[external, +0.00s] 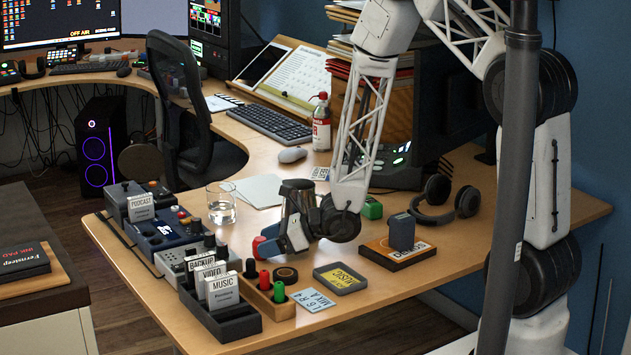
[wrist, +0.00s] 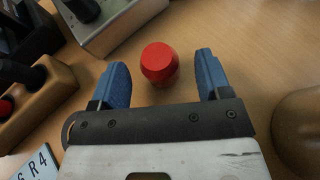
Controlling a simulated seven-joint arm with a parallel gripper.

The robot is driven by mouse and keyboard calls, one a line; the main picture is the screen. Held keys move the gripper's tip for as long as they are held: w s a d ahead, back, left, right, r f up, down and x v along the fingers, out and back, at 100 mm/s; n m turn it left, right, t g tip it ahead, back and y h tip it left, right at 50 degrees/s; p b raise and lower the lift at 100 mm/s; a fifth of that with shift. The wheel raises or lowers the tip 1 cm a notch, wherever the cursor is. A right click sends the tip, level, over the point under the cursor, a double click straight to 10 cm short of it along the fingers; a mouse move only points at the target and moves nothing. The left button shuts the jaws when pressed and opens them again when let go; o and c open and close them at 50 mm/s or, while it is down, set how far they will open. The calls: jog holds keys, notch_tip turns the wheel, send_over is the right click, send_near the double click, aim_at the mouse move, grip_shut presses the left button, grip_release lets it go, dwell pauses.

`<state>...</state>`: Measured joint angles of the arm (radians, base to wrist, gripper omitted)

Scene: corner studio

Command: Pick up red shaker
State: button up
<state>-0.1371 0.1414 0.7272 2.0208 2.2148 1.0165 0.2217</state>
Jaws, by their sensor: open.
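The red shaker (wrist: 159,64) stands on the wooden desk in the wrist view, a small rounded red body with a flat top. In the external view the red shaker (external: 260,247) shows partly, next to my gripper's blue fingers. My gripper (wrist: 160,80) is open, with one blue finger left of the shaker and one right of it. The shaker lies between the fingers near their tips, with a gap on each side. In the external view my gripper (external: 283,240) is low over the desk, and its far finger is hard to make out.
A grey control box (external: 188,262) and a wooden holder with red and green pieces (external: 263,296) stand close on the left. A card rack (external: 222,318) is in front. A glass of water (external: 221,205) stands behind. Headphones (external: 450,200) lie at right.

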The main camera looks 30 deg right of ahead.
aim_at(262, 239)
jog(key=shift+x, duration=1.15)
jog(key=c, duration=1)
jog(key=shift+r, duration=0.25)
jog(key=shift+r, duration=0.85)
jog(key=shift+s+d+r, duration=0.1)
jog(key=shift+s+r, duration=0.2)
jog(key=shift+r, duration=0.5)
jog(key=s+d, duration=0.1)
jog(key=s, duration=0.4)
jog(key=s+d+r, duration=0.1)
jog(key=s+d, duration=0.1)
jog(key=s, duration=0.2)
jog(key=s+d, duration=0.2)
jog(key=s, duration=0.3)
jog(key=shift+s+r, duration=0.15)
jog(key=shift+s, duration=0.15)
